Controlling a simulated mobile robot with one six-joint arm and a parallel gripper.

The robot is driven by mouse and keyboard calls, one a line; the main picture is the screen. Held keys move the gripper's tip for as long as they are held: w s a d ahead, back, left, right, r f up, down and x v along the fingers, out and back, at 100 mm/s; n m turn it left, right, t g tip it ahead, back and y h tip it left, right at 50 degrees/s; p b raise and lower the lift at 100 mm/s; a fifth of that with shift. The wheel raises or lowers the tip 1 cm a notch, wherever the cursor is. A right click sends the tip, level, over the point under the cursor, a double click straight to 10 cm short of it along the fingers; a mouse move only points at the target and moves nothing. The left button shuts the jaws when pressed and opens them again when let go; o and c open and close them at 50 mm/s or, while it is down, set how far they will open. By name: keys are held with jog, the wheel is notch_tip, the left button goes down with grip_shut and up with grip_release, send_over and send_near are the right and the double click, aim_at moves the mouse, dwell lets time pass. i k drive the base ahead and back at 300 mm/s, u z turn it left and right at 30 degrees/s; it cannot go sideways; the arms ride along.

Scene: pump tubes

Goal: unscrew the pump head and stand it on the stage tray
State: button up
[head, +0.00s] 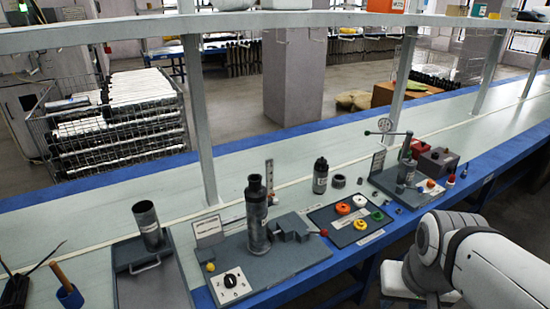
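A tall dark pump tube (258,230) stands upright on a grey base plate (285,265) at the front middle of the bench. At the left, a grey tray (130,285) with a light handle holds a short upright dark cylinder (149,226). A flat dark tray (340,236) with coloured rings lies right of the pump. I cannot tell which is the stage tray. My white arm is at the lower right, and my gripper is out of view.
A stepped grey block (290,229) with a red-tipped lever stands right beside the pump. A dark bottle (320,176) stands behind the ring tray. A shelf post (199,130) rises behind. The bench's back strip is clear.

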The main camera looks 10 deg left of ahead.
aim_at(324, 219)
jog(key=u, duration=0.3)
jog(key=i, duration=1.25)
jog(key=u, duration=0.65)
